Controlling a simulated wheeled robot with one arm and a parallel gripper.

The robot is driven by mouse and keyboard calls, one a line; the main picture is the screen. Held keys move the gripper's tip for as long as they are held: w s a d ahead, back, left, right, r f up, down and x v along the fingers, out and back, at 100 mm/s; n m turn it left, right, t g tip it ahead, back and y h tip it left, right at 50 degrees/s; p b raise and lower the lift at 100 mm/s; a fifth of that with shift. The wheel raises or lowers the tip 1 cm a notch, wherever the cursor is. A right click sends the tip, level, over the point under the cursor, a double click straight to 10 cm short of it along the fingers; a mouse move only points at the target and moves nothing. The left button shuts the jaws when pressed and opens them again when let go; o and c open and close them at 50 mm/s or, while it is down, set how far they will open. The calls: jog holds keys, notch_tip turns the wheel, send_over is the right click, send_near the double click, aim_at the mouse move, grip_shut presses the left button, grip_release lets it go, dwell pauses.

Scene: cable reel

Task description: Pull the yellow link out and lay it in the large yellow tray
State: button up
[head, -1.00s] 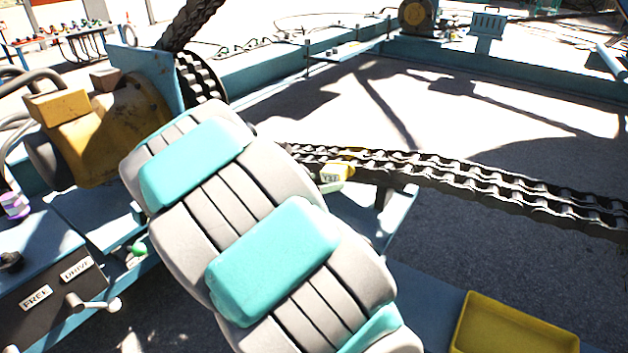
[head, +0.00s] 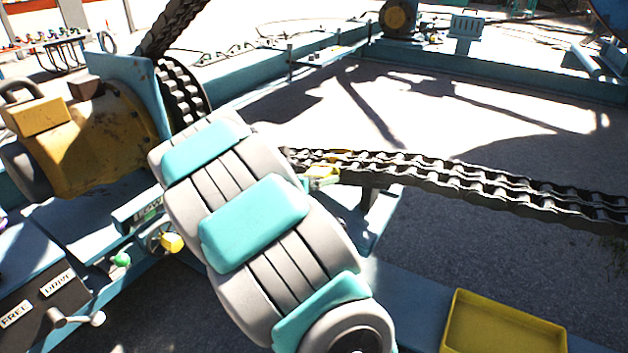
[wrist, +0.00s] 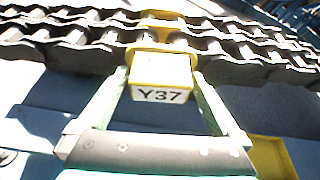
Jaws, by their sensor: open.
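The yellow link (head: 324,170) sits in the dark chain (head: 450,180) in the head view, just past my arm. In the wrist view the yellow link (wrist: 160,70) faces me with a label reading Y37 on its block. My gripper (wrist: 161,88) is open, with one pale green finger on each side of the block. I cannot tell whether the fingers touch it. In the head view my arm hides most of the gripper. The large yellow tray (head: 452,322) lies at the lower right, and its visible inside is empty. A yellow edge shows at the wrist view's lower right.
A yellow motor housing (head: 95,135) and a chain sprocket (head: 180,95) stand at the left. A panel with FREE and DRIVE labels (head: 40,305) and a lever (head: 75,318) is at the lower left. Blue frame beams (head: 270,75) run behind the chain.

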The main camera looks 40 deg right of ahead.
jog(key=shift+c, duration=0.4)
grip_shut()
dwell(0.4)
jog(key=shift+a, duration=0.1)
jog(key=s+a+p, duration=0.1)
jog(key=s+a, duration=0.2)
jog(key=a, duration=0.4)
jog(key=s+a+p, duration=0.2)
jog(key=s+a, duration=0.1)
jog(key=a, duration=0.4)
jog(key=shift+p, duration=0.3)
dwell(1.7)
jog(key=shift+r, duration=0.1)
notch_tip(320, 180, up, 9)
jog(key=p, duration=0.4)
dwell(0.9)
